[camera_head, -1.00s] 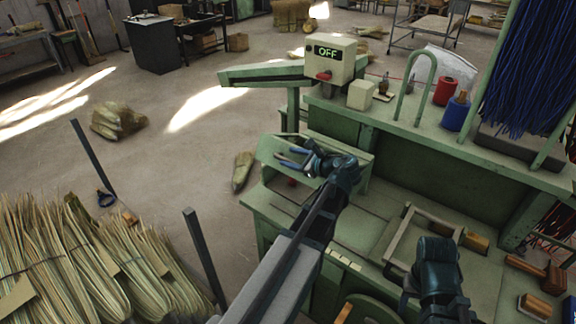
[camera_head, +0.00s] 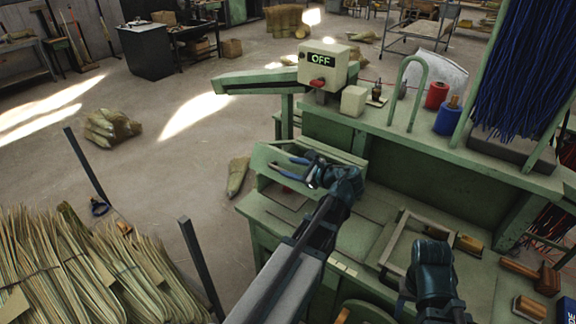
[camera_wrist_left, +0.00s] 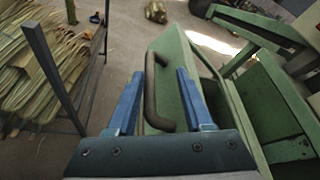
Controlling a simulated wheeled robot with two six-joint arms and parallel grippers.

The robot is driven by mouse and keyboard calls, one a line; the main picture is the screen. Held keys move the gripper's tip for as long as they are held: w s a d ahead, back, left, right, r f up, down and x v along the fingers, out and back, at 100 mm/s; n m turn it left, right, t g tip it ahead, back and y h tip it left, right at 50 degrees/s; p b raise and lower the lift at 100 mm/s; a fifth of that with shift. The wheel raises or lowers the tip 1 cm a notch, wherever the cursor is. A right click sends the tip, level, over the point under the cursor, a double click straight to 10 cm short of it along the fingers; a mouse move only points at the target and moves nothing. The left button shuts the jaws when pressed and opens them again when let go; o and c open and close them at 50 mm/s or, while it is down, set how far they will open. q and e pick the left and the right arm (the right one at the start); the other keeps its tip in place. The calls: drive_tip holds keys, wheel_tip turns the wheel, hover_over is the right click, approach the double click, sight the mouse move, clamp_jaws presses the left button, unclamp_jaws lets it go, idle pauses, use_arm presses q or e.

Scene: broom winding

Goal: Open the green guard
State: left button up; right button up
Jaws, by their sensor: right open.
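The green guard (camera_head: 268,155) is a flat panel at the left end of the green machine bench. It stands up and also fills the middle of the left wrist view (camera_wrist_left: 170,52). A dark curved handle (camera_wrist_left: 151,95) is fixed to its face. My left gripper (camera_head: 287,166) is at the guard. In the left wrist view its two blue fingers (camera_wrist_left: 157,92) are apart, one on each side of the handle; contact cannot be told. My right gripper (camera_head: 404,294) is low over the bench, open, with its fingertips partly hidden.
A wooden-handled tool (camera_head: 533,272) and a tray frame (camera_head: 398,243) lie on the bench. Dark posts (camera_head: 200,266) and broom straw (camera_head: 75,270) stand at left. The floor beyond is mostly clear.

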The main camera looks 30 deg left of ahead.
use_arm(q)
drive_tip(key=p+v, duration=0.4)
drive_tip(key=v, duration=0.8)
drive_tip(key=shift+s+d, duration=0.25)
drive_tip(key=shift+d, duration=0.1)
idle(0.5)
drive_tip(key=shift+r, duration=0.1)
idle(0.3)
